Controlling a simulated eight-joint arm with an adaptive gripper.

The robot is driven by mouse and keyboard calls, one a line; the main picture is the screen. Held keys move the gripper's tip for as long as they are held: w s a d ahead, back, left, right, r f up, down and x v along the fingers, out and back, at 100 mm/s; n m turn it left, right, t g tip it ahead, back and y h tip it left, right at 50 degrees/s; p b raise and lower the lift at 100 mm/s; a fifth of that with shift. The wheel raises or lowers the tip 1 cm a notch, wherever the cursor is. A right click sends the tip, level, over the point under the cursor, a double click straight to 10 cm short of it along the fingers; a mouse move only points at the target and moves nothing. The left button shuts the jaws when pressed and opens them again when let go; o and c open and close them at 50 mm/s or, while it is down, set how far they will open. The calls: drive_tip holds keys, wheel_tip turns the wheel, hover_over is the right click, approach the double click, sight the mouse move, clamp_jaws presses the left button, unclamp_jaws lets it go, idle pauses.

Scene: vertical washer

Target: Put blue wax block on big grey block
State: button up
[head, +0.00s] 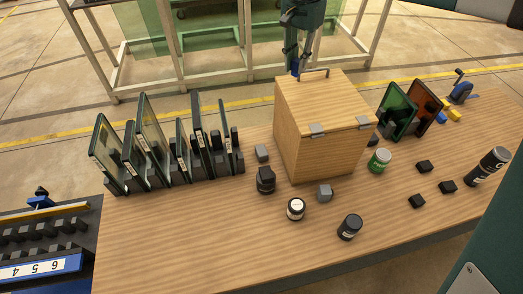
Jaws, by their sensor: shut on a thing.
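My gripper (297,63) is at the top centre, behind the wooden box as seen from the head. It points down and is shut on a small blue thing, which looks like the blue wax block (295,70); the box's back edge and handle partly hide it. Two grey blocks are on the table: one (325,193) in front of the box, the other (262,153) to the left of the box. I cannot tell for certain which is the big grey block. Nothing is seen on top of either.
The wooden box (310,150) with a lid handle stands between my gripper and the front grey block. Dark racks with panels (165,160) stand at left. Jars (296,209), a green-labelled jar (379,160) and several black blocks (424,167) are around. The table's front left is clear.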

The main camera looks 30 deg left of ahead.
drive_tip(key=s+a+n, duration=0.2)
drive_tip(key=s+a, duration=0.6)
drive_tip(key=s, duration=0.1)
hover_over(261, 150)
wheel_tip(261, 150, down, 25)
drive_tip(key=shift+d+f, duration=0.1)
drive_tip(key=shift+f, duration=0.45)
drive_tip(key=shift+f, duration=0.1)
drive_tip(key=shift+f, duration=3)
drive_tip(key=shift+f, duration=1.9)
drive_tip(key=shift+f+b, duration=0.15)
drive_tip(key=shift+b, duration=0.15)
